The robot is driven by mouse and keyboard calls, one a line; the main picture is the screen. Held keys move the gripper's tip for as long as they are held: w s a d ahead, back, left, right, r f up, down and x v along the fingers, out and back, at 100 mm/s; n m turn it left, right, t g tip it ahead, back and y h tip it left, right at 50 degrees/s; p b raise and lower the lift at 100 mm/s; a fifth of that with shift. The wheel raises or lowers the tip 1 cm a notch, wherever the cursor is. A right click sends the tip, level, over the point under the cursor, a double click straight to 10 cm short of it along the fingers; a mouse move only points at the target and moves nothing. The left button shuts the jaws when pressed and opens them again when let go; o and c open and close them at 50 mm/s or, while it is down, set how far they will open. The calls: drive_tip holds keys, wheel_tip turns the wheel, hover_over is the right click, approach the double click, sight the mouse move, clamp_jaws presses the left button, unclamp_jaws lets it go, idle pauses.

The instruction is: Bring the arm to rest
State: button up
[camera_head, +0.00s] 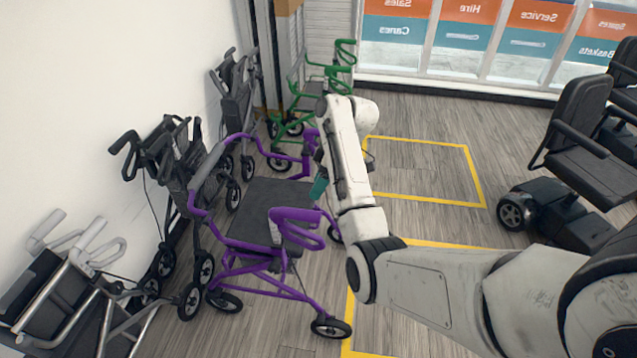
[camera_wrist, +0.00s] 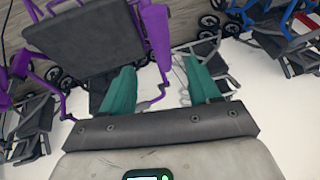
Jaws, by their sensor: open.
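My arm reaches from the lower right into the middle of the head view, its forearm raised. My gripper has teal fingers; one finger (camera_head: 319,187) shows in the head view beside the purple rollator (camera_head: 262,190), and the other is hidden behind my arm. The purple rollator's dark seat also shows in the wrist view (camera_wrist: 90,40), past the left finger. I cannot tell whether the gripper touches the rollator.
Folded black rollators (camera_head: 170,165) and a grey-handled one (camera_head: 75,275) stand along the left wall. A green rollator (camera_head: 322,85) is behind. A black mobility scooter (camera_head: 585,150) is at the right. Yellow-marked floor (camera_head: 420,170) between is clear. A blue rollator (camera_wrist: 285,30) shows in the wrist view.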

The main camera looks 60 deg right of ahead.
idle(0.4)
drive_tip(key=s+a+f+m+g+h+b, duration=0.1)
drive_tip(key=s+a+f, duration=0.3)
drive_tip(key=a+f, duration=0.3)
drive_tip(key=s+a+f+m+g+h+b, duration=0.1)
drive_tip(key=s+a+f, duration=0.35)
drive_tip(key=a, duration=0.55)
drive_tip(key=s+a+m+h, duration=0.1)
drive_tip(key=s+a+m, duration=0.1)
drive_tip(key=s+a, duration=0.8)
drive_tip(key=s, duration=0.3)
drive_tip(key=shift+g+h+b, duration=0.3)
drive_tip(key=shift+h+b, duration=0.1)
drive_tip(key=shift+o, duration=0.3)
idle(0.5)
